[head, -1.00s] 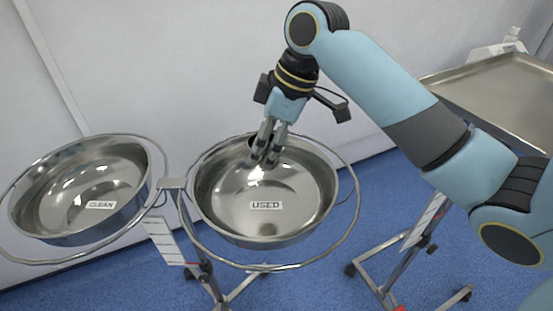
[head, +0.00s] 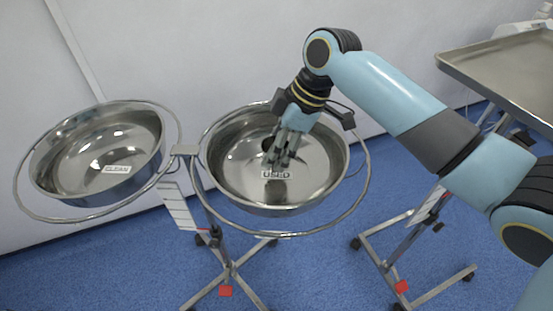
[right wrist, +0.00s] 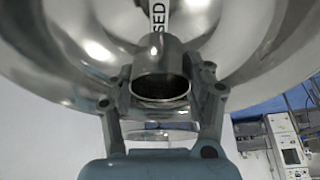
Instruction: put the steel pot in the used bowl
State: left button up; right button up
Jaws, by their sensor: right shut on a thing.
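The used bowl (head: 315,185) is a shiny steel basin with a "USED" label, held in a ring stand. My right gripper (head: 278,160) reaches down inside it, over the label. It is shut on the steel pot (right wrist: 160,85), a small open-topped metal cup that shows between the fingers in the right wrist view. In the head view the pot is mostly hidden by the fingers. I cannot tell whether the pot touches the bowl's floor. My left gripper is not in view.
The clean bowl (head: 75,165) sits in a matching ring on the left and looks empty. A metal tray table (head: 505,70) stands at the right. Blue floor and the stands' wheeled legs show below. A pale wall is behind.

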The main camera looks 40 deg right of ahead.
notch_tip(320, 180, down, 4)
jog(key=shift+f+b, duration=0.1)
jog(key=shift+b, duration=0.2)
jog(key=o, duration=1.1)
jog(key=p+v, duration=0.1)
jog(key=v, duration=1.1)
jog(key=shift+p, duration=0.4)
